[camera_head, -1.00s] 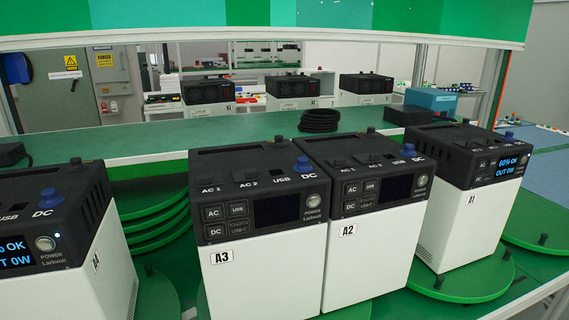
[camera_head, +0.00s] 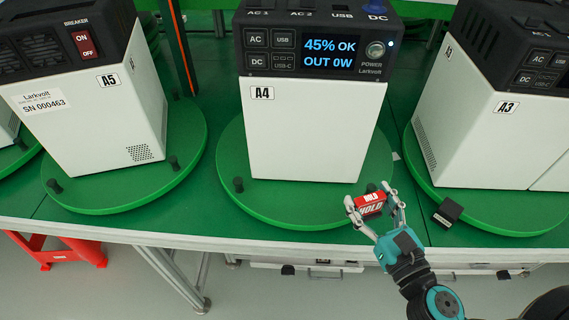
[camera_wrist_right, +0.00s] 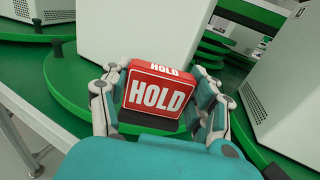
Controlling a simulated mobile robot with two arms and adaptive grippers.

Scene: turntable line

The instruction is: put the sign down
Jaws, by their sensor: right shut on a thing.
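The sign is a small red block with white HOLD lettering (camera_head: 371,206); it also shows large in the right wrist view (camera_wrist_right: 156,93). My right gripper (camera_head: 376,207) is shut on it, with one finger on each side, and the lettering faces back toward the wrist. The sign is at the front edge of the green turntable (camera_head: 225,165) that bears the white and black unit A4 (camera_head: 315,135). I cannot tell whether its dark base touches the surface. My left gripper is not in view.
Unit A5 (camera_head: 100,130) stands on a turntable to the left, unit A3 (camera_head: 465,135) on one to the right. A small black block (camera_head: 448,211) lies by the right turntable's edge. Black pegs (camera_head: 238,184) stand on the turntables. A red stool (camera_head: 60,248) is on the floor.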

